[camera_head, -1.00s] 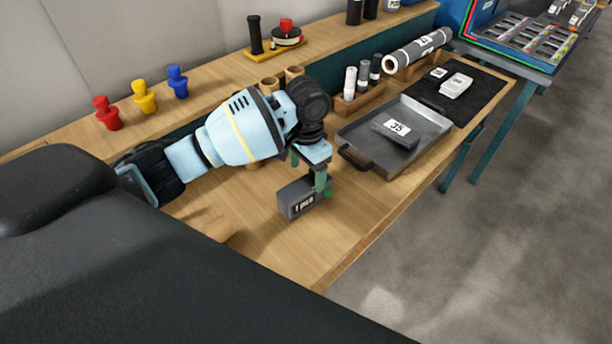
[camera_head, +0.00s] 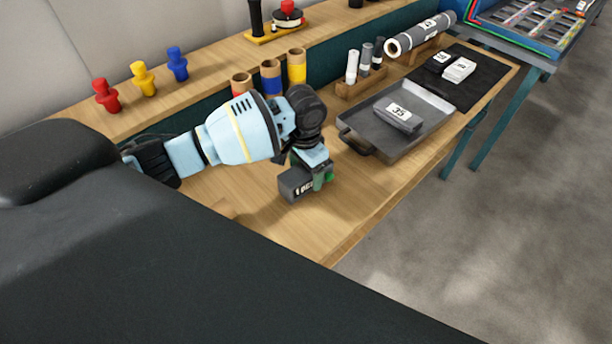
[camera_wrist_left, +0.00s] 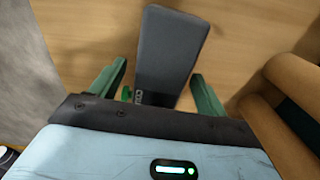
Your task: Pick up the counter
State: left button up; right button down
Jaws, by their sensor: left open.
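The counter (camera_head: 295,187) is a dark grey box with a small white-digit display on its side, standing on the wooden bench. It also shows in the left wrist view (camera_wrist_left: 170,50), seen from above between two green fingers. My left gripper (camera_head: 314,178) is open and low over the counter. In the left wrist view the fingers of my left gripper (camera_wrist_left: 160,72) stand on either side of its near end, with visible gaps. The gripper hides part of the counter in the head view. My right gripper is not in view.
A grey tray (camera_head: 440,103) holding a dark block labelled 35 (camera_head: 398,118) lies to the right. Cardboard tubes (camera_head: 271,72) with coloured bands stand behind my arm, and they appear close on the right in the wrist view. The bench front edge is near; bare wood surrounds the counter.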

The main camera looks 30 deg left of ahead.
pick_arm(q)
notch_tip(320, 180, down, 2)
jog(key=c, duration=1.2)
jog(key=shift+r, duration=0.15)
